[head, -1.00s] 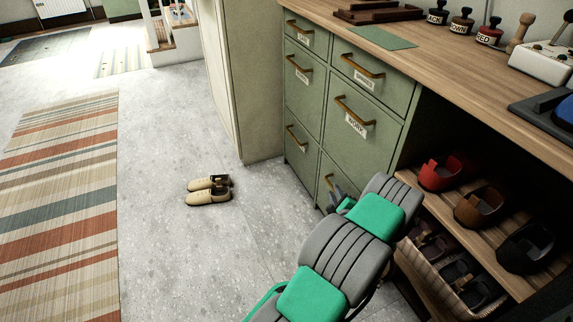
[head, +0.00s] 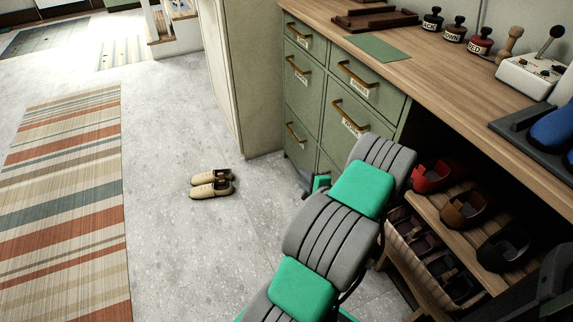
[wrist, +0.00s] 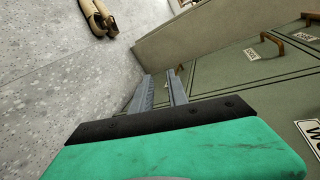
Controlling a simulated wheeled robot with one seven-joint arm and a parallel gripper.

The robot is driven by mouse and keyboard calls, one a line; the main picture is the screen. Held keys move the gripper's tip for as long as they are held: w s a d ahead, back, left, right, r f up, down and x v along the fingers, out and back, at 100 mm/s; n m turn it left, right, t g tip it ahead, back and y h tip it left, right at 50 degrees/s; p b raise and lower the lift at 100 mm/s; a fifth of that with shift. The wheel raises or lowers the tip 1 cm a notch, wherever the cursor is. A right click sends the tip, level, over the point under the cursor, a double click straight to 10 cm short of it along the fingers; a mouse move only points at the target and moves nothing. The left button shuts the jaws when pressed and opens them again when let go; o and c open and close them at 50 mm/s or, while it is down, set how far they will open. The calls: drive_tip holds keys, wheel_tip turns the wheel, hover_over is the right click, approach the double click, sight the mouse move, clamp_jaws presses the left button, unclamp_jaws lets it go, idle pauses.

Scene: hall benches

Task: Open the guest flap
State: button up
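The green cabinet (head: 322,100) stands under the wooden counter, with several shut fronts that carry brass bar handles and white labels. In the head view my arm hides the cabinet's lower right part. In the wrist view the green fronts (wrist: 250,85) lie right of the fingers.
A pair of beige shoes (head: 212,184) lies on the floor left of the cabinet. A striped rug (head: 70,190) is further left. Right of the cabinet, an open shelf (head: 440,215) holds several shoes.

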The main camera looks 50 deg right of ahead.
drive_tip(key=w+a+r+n+y+p, duration=0.2)
drive_tip(key=w+a+r+n, duration=0.1)
drive_tip(key=w+a+r, duration=0.1)
drive_tip(key=shift+w+r, duration=0.25)
drive_tip(key=shift+w, duration=0.2)
